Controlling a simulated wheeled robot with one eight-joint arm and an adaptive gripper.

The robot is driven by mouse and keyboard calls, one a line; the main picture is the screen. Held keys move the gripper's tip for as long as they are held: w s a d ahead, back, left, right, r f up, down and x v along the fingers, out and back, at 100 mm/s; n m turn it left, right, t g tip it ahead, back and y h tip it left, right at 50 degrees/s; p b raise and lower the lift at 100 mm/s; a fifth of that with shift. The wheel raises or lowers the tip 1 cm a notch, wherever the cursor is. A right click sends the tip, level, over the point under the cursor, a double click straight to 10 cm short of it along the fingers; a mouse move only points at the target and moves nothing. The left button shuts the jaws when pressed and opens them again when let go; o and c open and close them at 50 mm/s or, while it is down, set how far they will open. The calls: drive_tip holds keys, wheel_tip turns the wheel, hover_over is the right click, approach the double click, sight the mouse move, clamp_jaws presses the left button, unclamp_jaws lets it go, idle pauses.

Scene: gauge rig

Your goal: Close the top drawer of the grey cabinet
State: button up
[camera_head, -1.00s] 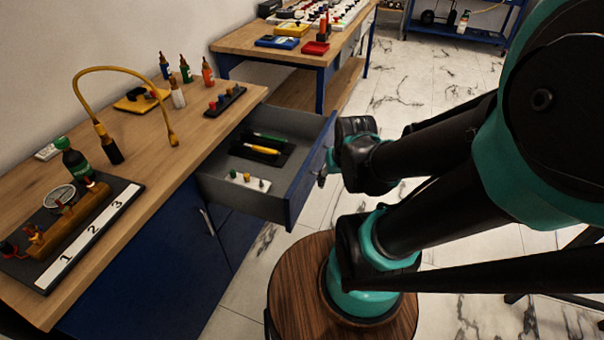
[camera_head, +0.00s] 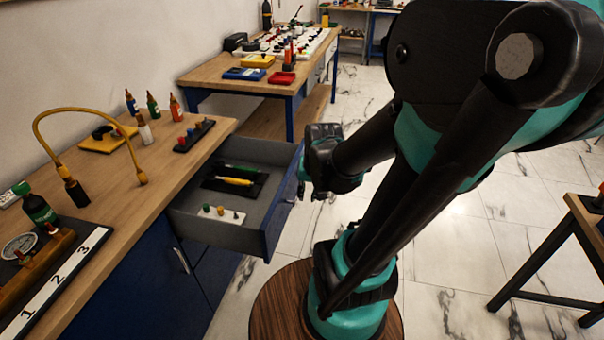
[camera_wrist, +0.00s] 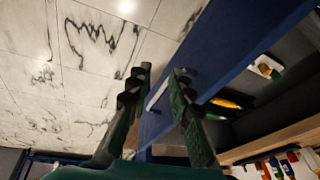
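The grey cabinet's top drawer (camera_head: 262,152) stands pulled far out from under the wooden worktop in the head view. Its inside is grey and its front is blue; the cabinet doors below (camera_head: 135,285) are blue too. My gripper (camera_head: 305,183) is at the outer side of the drawer front. In the wrist view, the drawer front (camera_wrist: 222,50) runs diagonally, and a pale bar handle (camera_wrist: 158,92) shows between the two fingers of my gripper (camera_wrist: 162,75). The fingers are apart, one on each side of the handle; firm contact cannot be seen.
The drawer holds a dark tray with a yellow tool (camera_head: 234,181) and a white block with small knobs (camera_head: 221,215). A second workbench (camera_head: 205,75) is behind. Marble floor lies open right of the drawer.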

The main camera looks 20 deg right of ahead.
drive_tip(key=w+m, duration=0.1)
drive_tip(key=w, duration=0.1)
drive_tip(key=w+d+r+m, duration=0.1)
drive_tip(key=w+m, duration=0.1)
drive_tip(key=w+d+m, duration=0.1)
drive_tip(key=w, duration=0.1)
drive_tip(key=shift+r+m+g+y, duration=0.3)
drive_tip(key=shift+r+m+g, duration=0.05)
drive_tip(key=shift+m+g, duration=0.05)
clamp_jaws()
drive_tip(key=w+d+f+m+y, duration=0.1)
drive_tip(key=w+d+m+y, duration=0.2)
drive_tip(key=w+d+m, duration=1.2)
drive_tip(key=w+a+f, duration=0.6)
drive_tip(key=a+f, duration=0.2)
drive_tip(key=f, duration=0.1)
drive_tip(key=shift+a+m+g, duration=0.15)
drive_tip(key=shift+m+g, duration=0.25)
drive_tip(key=shift+a+f, duration=0.1)
